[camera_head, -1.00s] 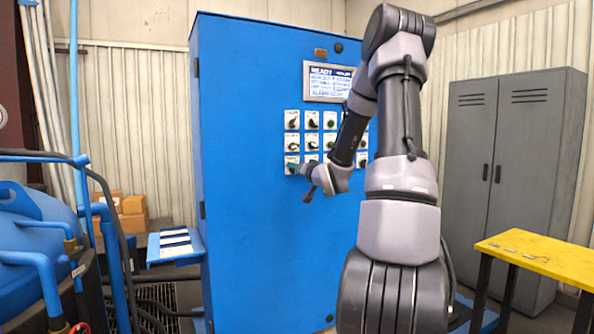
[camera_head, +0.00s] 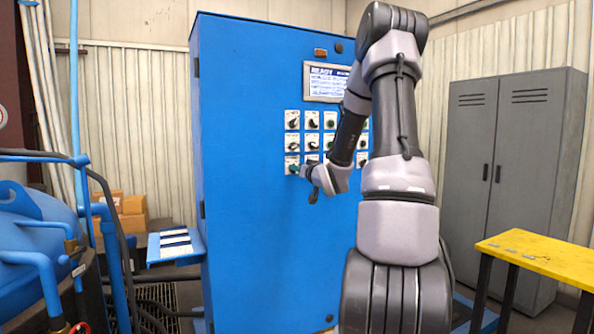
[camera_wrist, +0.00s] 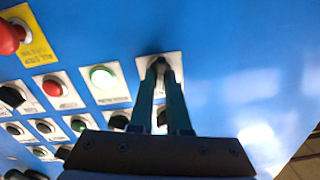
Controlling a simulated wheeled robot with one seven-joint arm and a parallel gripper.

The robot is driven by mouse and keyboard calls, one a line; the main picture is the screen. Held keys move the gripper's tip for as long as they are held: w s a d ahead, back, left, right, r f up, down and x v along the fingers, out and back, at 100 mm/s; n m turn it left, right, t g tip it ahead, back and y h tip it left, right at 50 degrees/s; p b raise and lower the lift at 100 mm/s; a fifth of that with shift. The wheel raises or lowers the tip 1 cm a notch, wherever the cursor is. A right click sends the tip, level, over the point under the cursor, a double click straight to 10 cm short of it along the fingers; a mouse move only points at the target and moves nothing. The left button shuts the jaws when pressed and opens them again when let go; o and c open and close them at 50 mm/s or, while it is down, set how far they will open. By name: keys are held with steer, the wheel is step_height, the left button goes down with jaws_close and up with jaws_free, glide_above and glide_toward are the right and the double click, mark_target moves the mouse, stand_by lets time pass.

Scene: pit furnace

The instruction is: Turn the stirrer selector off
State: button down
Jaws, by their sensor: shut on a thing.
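The selector (camera_wrist: 158,66) is a dark knob on a pale plate (camera_wrist: 174,62) at the end of a row in the wrist view. Its label is not readable. In the head view its plate (camera_head: 292,160) is at the lower left of the control panel. My gripper (camera_wrist: 161,72) is shut on the knob, with its two dark green fingers on either side. The fingers hide much of the knob, so its pointer direction cannot be told. In the head view my gripper (camera_head: 296,169) reaches the panel from the right.
The blue cabinet (camera_head: 250,230) carries rows of switches and a display (camera_head: 322,82). A lit green button (camera_wrist: 102,76), a red button (camera_wrist: 53,87) and a red stop knob (camera_wrist: 10,38) sit near the selector. A yellow table (camera_head: 540,250) stands right.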

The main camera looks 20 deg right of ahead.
steer(key=shift+a+n, duration=0.15)
steer(key=shift+n, duration=4.15)
steer(key=c, duration=0.9)
jaws_free()
steer(key=s, duration=1.1)
steer(key=shift+d, duration=0.2)
steer(key=shift+w, duration=0.1)
